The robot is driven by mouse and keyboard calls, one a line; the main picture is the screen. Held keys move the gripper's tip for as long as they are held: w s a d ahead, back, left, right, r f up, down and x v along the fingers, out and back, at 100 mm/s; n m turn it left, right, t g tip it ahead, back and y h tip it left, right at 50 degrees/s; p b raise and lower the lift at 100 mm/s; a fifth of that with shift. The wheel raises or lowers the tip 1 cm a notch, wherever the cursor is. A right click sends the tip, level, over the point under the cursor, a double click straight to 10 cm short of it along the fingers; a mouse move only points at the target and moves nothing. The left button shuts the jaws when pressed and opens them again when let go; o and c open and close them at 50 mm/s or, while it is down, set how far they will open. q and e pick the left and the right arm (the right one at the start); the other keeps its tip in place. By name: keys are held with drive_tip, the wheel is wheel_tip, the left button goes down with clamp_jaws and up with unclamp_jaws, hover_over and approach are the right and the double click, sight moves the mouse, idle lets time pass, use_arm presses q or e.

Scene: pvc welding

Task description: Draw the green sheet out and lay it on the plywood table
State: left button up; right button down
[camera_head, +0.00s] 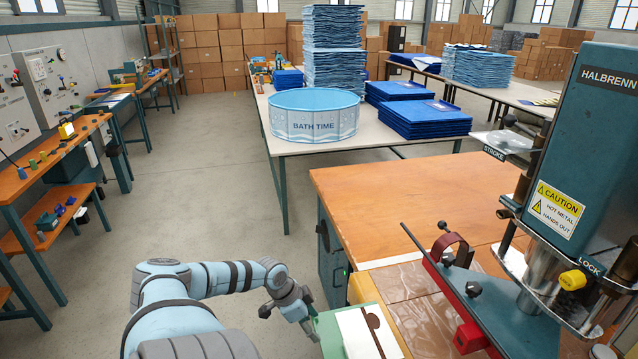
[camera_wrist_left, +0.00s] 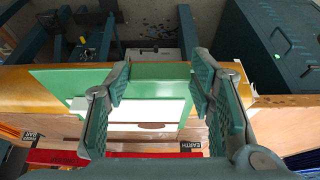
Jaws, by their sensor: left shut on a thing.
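The green sheet (camera_head: 328,334) shows at the bottom of the head view, at the left edge of the press bench, with a white piece (camera_head: 362,335) bearing a brown shape on top. In the left wrist view the green sheet (camera_wrist_left: 60,88) lies flat, and a raised green part of it sits between my fingers. My left gripper (camera_head: 306,318) is shut on the green sheet at its near-left side; it also shows in the left wrist view (camera_wrist_left: 160,80). The plywood table (camera_head: 415,195) is bare on top. My right gripper is out of view.
A teal press (camera_head: 605,140) with a caution label stands at the right. Its red and black clamp bar (camera_head: 455,285) crosses the bench beside the sheet. A long table behind holds a blue "Bath Time" pool (camera_head: 313,120) and blue stacks. The floor at left is open.

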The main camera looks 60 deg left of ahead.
use_arm(q)
drive_tip(key=s+a+p, duration=0.2)
drive_tip(key=s+p, duration=0.2)
drive_tip(key=s, duration=0.3)
drive_tip(key=shift+s+a+p, duration=0.2)
drive_tip(key=shift+s+p, duration=0.15)
drive_tip(key=shift+s, duration=0.05)
